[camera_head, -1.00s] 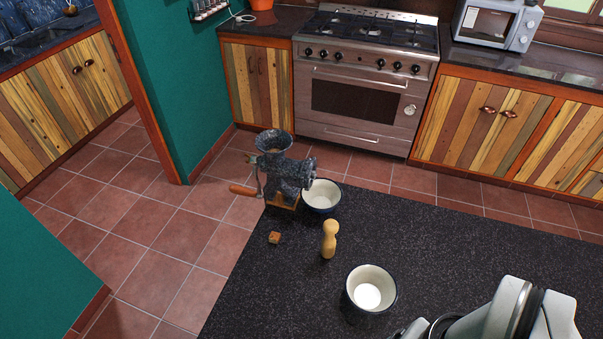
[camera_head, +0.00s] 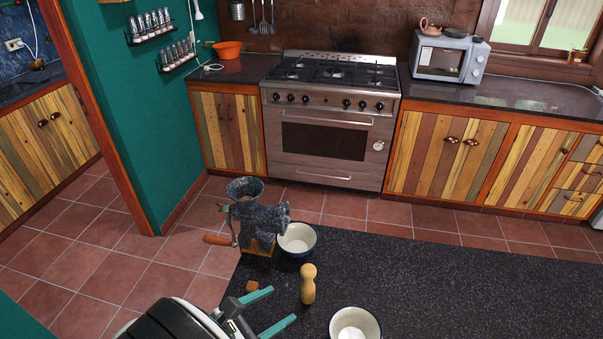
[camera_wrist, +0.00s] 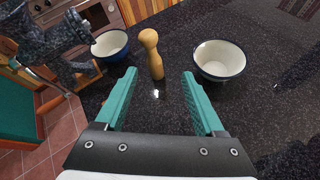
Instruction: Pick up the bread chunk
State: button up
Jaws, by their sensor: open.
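The bread chunk (camera_head: 252,286) is a small brown cube on the dark countertop, left of the wooden pepper mill (camera_head: 308,284). My gripper (camera_head: 284,303) is open, with teal fingers pointing right in the head view. The bread chunk shows just past the upper finger, outside the gap between the fingers. In the wrist view my gripper (camera_wrist: 160,73) is open and empty, with the pepper mill (camera_wrist: 152,55) ahead of the gap. I cannot make out the bread chunk in the wrist view; the left finger may hide it.
A dark speckled meat grinder (camera_head: 262,220) with a wooden handle stands at the counter's left corner. A white bowl with blue rim (camera_head: 297,239) is beside it. Another white bowl (camera_head: 355,324) stands at the front. The countertop (camera_head: 430,285) is clear to the right.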

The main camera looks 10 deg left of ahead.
aim_at(250, 288)
jog(key=s+a+f+n+t+y, duration=0.1)
jog(key=a+f+n, duration=0.1)
jog(key=a, duration=0.1)
jog(key=s+a+f+n+t+y, duration=0.1)
jog(key=a+f+n+y, duration=0.1)
jog(key=a+n, duration=0.1)
jog(key=s+a+f+n+y, duration=0.1)
jog(key=a+f+n+y, duration=0.1)
jog(key=a, duration=0.3)
jog(key=shift+s+n+t, duration=0.4)
jog(key=shift+n, duration=0.2)
jog(key=x, duration=1.5)
jog(key=shift+s+d+f, duration=0.15)
jog(key=shift+d+f, duration=0.1)
jog(key=shift+f, duration=0.15)
grip_shut()
